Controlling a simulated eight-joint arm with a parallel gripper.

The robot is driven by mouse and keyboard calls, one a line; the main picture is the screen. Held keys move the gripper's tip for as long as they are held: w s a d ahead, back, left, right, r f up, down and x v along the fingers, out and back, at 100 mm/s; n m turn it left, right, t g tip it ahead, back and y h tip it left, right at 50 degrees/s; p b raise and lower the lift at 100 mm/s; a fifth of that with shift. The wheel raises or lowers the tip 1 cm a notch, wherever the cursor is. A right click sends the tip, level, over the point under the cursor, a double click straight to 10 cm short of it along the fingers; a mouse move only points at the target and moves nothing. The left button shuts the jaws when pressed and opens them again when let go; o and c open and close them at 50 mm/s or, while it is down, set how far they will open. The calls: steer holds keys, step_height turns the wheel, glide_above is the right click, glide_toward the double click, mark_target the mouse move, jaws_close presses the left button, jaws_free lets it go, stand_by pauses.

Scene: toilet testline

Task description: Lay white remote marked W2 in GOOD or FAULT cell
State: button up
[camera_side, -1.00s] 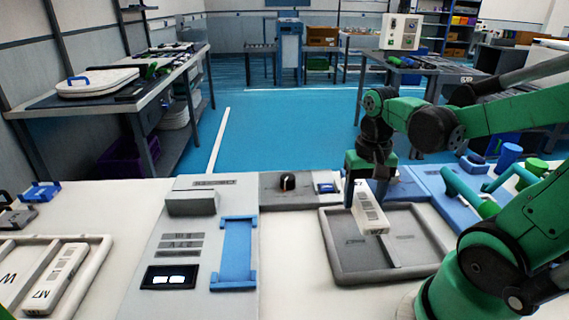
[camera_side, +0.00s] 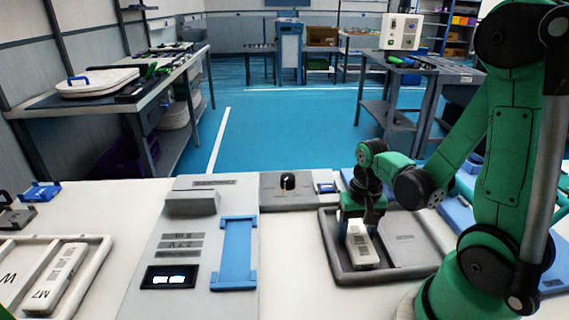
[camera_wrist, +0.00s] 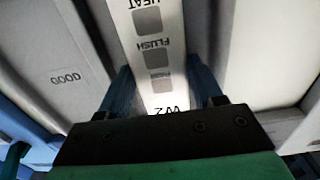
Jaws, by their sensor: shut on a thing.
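The white remote (camera_side: 362,250) is held by my gripper (camera_side: 357,220), low over the left cell of the grey two-cell tray (camera_side: 390,274) in the side view. Whether it touches the cell floor I cannot tell. In the wrist view the remote (camera_wrist: 155,45) shows grey buttons and the mark W2 at its near end, between my gripper's two blue fingers (camera_wrist: 163,88). The cell marked GOOD (camera_wrist: 66,78) lies to the left there, across a divider, and is empty where visible. The label of the cell under the remote is hidden.
A grey test panel with a blue cradle (camera_side: 234,255), empty, and a small lit screen (camera_side: 170,278) stands left of the tray. A second white remote marked M7 (camera_side: 61,274) lies in a pale tray at far left. A knob box (camera_side: 287,190) stands behind.

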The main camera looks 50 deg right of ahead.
mark_target(357, 233)
steer(key=o, duration=1.3)
steer(key=shift+o, duration=0.2)
step_height(357, 233, up, 12)
steer(key=w+a+n+t, duration=0.6)
steer(key=a+n+t, duration=0.1)
steer(key=a+n, duration=0.2)
steer(key=shift+w+a+r, duration=0.2)
steer(key=shift+a+r, duration=0.05)
steer(key=shift+a, duration=0.1)
